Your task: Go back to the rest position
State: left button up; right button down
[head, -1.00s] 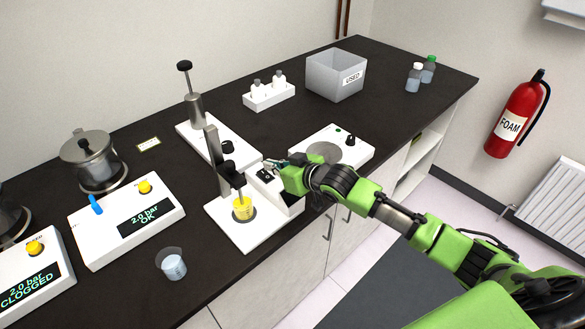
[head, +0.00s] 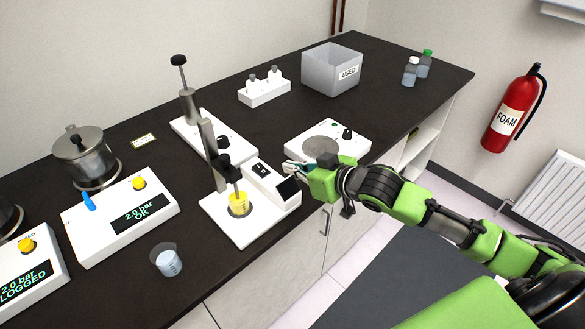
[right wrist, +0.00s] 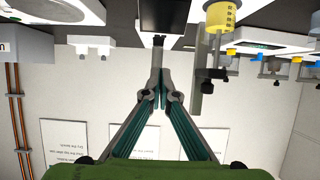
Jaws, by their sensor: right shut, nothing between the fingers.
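My right gripper (head: 292,168) is shut and empty in the head view. It hangs just right of the white stirrer-like device with a switch and dark screen (head: 262,172), over the counter's front part. In the right wrist view its fingertips (right wrist: 160,72) meet with nothing between them. My left gripper is not in view.
A white hotplate-like device (head: 328,142) stands behind the gripper. A grey USED bin (head: 325,72), a white bottle rack (head: 264,93) and two bottles stand farther back. A small beaker (head: 168,263) and pressure boxes (head: 120,215) are at left. The floor at right is open.

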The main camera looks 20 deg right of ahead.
dwell(0.3)
jog(key=s+a+f+g+h, duration=0.25)
jog(key=s+a+f, duration=0.25)
jog(key=s+f, duration=0.65)
jog(key=s+d+f+m+g+h, duration=0.1)
jog(key=s+f+g, duration=0.2)
jog(key=s, duration=0.7)
jog(key=s+d+f+m+g+h, duration=0.1)
jog(key=s+f+g, duration=0.15)
jog(key=s, duration=0.65)
notch_tip(320, 180, down, 28)
jog(key=s+g+b, duration=0.2)
jog(key=b, duration=0.1)
jog(key=s+d+f+g+b, duration=0.1)
jog(key=s+d+f, duration=0.1)
jog(key=s+f, duration=1.5)
notch_tip(320, 180, down, 2)
jog(key=shift+d+f+b, duration=0.1)
jog(key=shift+d+b, duration=0.25)
jog(key=shift+b, duration=0.05)
